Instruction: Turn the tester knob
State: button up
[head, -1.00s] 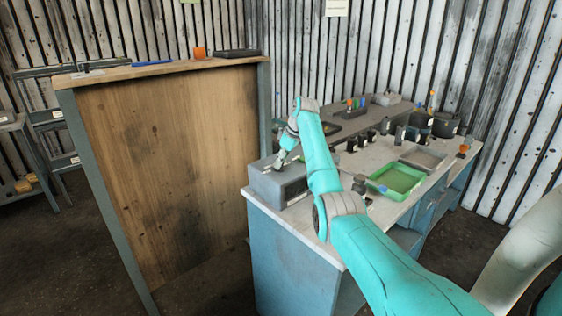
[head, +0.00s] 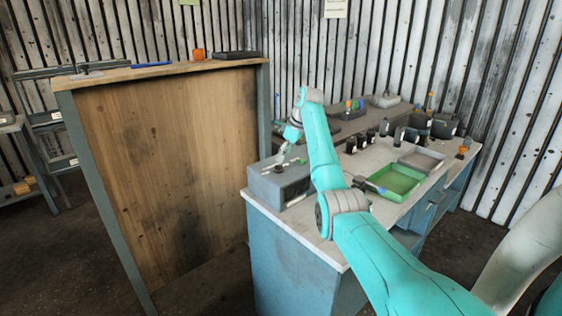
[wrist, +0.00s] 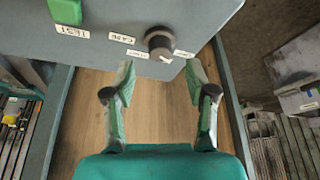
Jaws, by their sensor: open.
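The tester is a grey box (head: 278,184) at the near left end of the bench in the head view. Its grey panel (wrist: 205,22) fills the top of the wrist view. A round dark knob (wrist: 160,42) stands out from this panel, with small white labels around it. A green button (wrist: 65,10) sits left of the knob beside a label reading TEST. My gripper (wrist: 160,68) is open and empty. Its two fingertips lie either side of the knob, just below it in the wrist view, and seem apart from it. In the head view my gripper (head: 285,151) is above the box.
A green tray (head: 372,185) and a grey tray (head: 422,151) lie right of my arm on the bench. Several dark containers stand behind them. A wooden-panelled stand (head: 170,160) rises left of the bench. The bench edge (head: 290,232) is close to the tester.

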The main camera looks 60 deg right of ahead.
jog(key=v, duration=0.7)
jog(key=shift+r, duration=0.4)
jog(key=shift+s, duration=0.15)
